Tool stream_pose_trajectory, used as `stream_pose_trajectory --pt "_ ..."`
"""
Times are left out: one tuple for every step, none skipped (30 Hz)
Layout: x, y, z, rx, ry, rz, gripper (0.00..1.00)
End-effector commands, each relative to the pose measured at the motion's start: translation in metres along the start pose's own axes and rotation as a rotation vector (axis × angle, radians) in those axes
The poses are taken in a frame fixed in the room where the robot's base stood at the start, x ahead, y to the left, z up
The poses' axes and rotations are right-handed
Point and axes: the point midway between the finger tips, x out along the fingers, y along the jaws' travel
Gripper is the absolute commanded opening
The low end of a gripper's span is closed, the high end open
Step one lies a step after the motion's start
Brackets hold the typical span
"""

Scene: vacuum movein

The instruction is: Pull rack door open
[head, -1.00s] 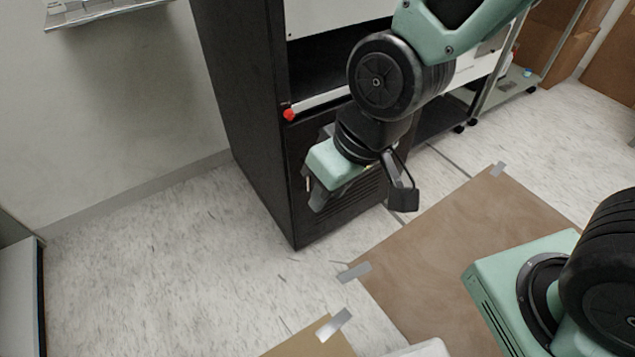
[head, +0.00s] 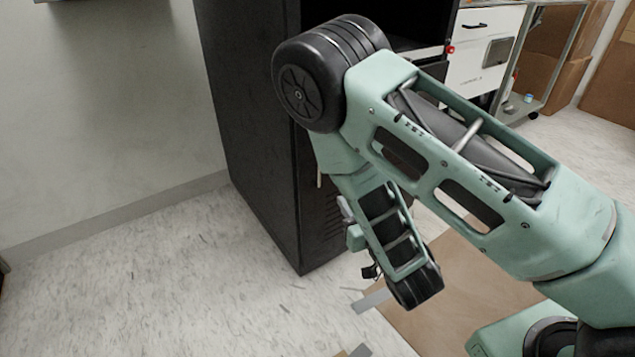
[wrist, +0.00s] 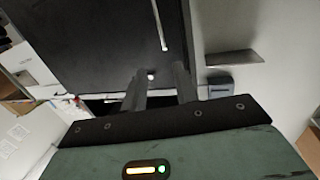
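The black rack (head: 245,130) stands against the wall in the head view. A strip of its slatted lower front door (head: 318,235) shows left of my forearm, with a thin pale upright handle (head: 320,170). My arm covers much of the rack's front, and my gripper is mostly hidden behind it. In the wrist view, my gripper (wrist: 160,74) is open, its two dark fingers apart in front of a dark panel (wrist: 105,50). A silver bar handle (wrist: 161,25) lies beyond the fingertips. A small pale knob (wrist: 151,75) shows between the fingers. I see no contact with the handle.
A white drawer unit (head: 490,45) and a wheeled metal-framed shelf stand right of the rack. A red knob (head: 450,50) juts near the rack's upper right. Brown sheeting (head: 450,290) is taped to the floor. Bare floor (head: 150,280) lies left of the rack.

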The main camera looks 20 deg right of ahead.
Motion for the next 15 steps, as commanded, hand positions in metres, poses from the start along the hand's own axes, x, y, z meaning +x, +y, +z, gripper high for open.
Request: stream_pose_trajectory --pt "-0.002 0.001 0.007 -0.012 0.022 -0.010 0.30" --pt "-0.002 0.001 0.007 -0.016 0.033 -0.014 0.30" --pt "-0.003 0.002 0.006 -0.020 0.045 -0.019 0.30" --pt "-0.003 0.002 0.006 -0.021 0.050 -0.021 0.30" --pt "-0.002 0.001 0.006 -0.022 0.054 -0.022 0.30" --pt "0.000 0.001 0.005 -0.022 0.057 -0.023 0.30" --pt "0.002 0.001 0.005 -0.021 0.059 -0.023 0.30" --pt "0.005 0.001 0.005 -0.021 0.060 -0.023 0.30" --pt "0.009 0.001 0.006 -0.020 0.060 -0.022 0.30" --pt "0.012 0.001 0.006 -0.019 0.061 -0.022 0.30" --pt "0.016 0.001 0.006 -0.019 0.060 -0.022 0.30" --pt "0.021 0.001 0.006 -0.018 0.062 -0.022 0.30" --pt "0.025 0.001 0.006 -0.019 0.061 -0.022 0.30" --pt "0.029 0.000 0.006 -0.020 0.061 -0.022 0.30" --pt "0.031 0.000 0.007 -0.020 0.060 -0.022 0.30"
